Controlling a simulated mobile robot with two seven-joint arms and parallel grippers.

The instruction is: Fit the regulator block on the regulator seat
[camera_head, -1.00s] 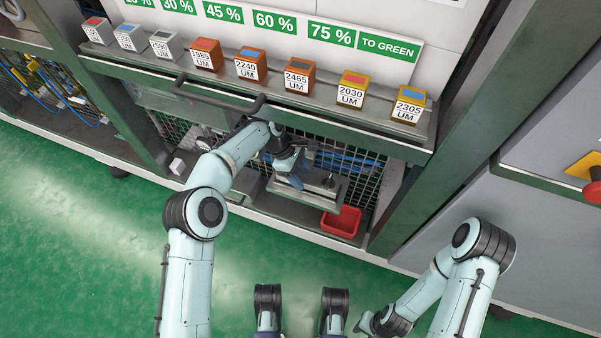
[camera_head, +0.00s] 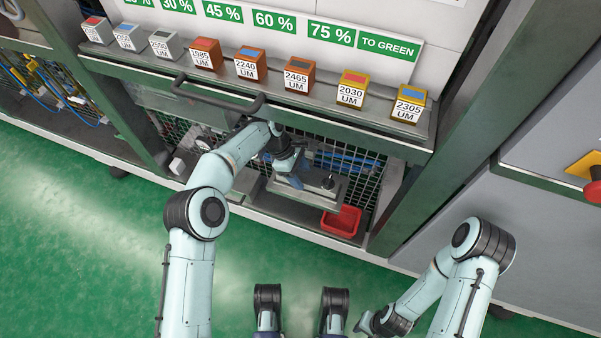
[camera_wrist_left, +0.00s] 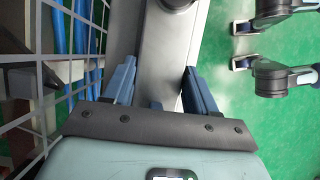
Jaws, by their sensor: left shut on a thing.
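My left gripper (camera_head: 293,180) reaches into the open bay under the shelf, low over a grey metal slab (camera_head: 310,197). In the left wrist view, its two blue fingers (camera_wrist_left: 160,82) stand apart on either side of a smooth grey body, and they are shut on it. I take this body to be the regulator block (camera_wrist_left: 163,75); its lower end is hidden by the gripper. A dark upright knob (camera_head: 328,183) stands at the right of the slab. I cannot make out the regulator seat for certain. My right gripper (camera_head: 365,322) is low at the bottom, far from the bay, its fingers unclear.
A red bin (camera_head: 341,222) stands just right of the slab. Wire mesh (camera_head: 378,185) and blue hoses (camera_head: 350,160) are behind it. A dark handle (camera_head: 218,100) and the shelf (camera_head: 330,108) with several labelled blocks overhang the bay. Green floor is clear in front.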

